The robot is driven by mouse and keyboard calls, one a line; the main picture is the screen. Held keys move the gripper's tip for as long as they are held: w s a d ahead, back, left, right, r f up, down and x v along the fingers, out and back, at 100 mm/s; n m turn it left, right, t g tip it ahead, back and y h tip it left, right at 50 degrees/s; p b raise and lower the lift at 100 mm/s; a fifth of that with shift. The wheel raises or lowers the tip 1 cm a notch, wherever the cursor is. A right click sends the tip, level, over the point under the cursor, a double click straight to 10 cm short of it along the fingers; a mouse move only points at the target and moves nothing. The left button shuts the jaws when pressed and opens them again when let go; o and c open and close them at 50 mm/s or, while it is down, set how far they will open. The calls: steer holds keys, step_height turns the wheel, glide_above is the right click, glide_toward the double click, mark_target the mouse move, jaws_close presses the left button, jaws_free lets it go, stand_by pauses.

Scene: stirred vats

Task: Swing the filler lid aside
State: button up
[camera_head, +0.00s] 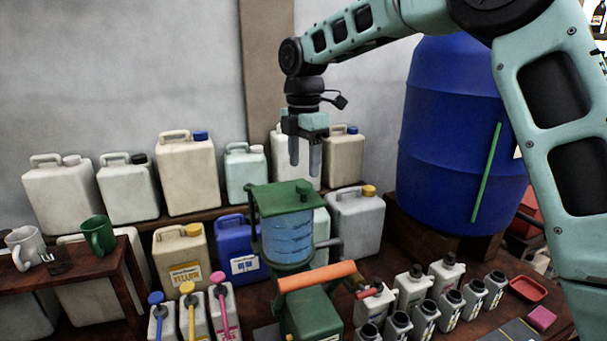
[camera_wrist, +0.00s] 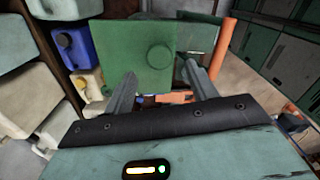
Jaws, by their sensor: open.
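The stirred vat (camera_head: 288,240) is a clear cylinder with blue contents on a green stand. Its green square lid (camera_head: 280,197) lies flat across the top and covers it. In the wrist view the lid (camera_wrist: 132,52) shows as a green plate with a round knob. My gripper (camera_head: 305,172) is open and empty, pointing down above the lid's right side in the head view. In the wrist view my gripper's fingers (camera_wrist: 163,82) are spread over the lid's near edge. I cannot tell the exact height gap.
An orange bar (camera_head: 317,276) sits in front of the vat. White jugs (camera_head: 185,170) stand on the shelf behind, and a large blue drum (camera_head: 455,130) is at the right. Small bottles and dark-topped cups (camera_head: 425,318) crowd the right front. A green mug (camera_head: 98,235) stands at the left.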

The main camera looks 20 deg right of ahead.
mark_target(303, 185)
steer(key=shift+f+p, duration=0.5)
steer(key=shift+f, duration=1.9)
jaws_close()
steer(key=shift+a, duration=0.1)
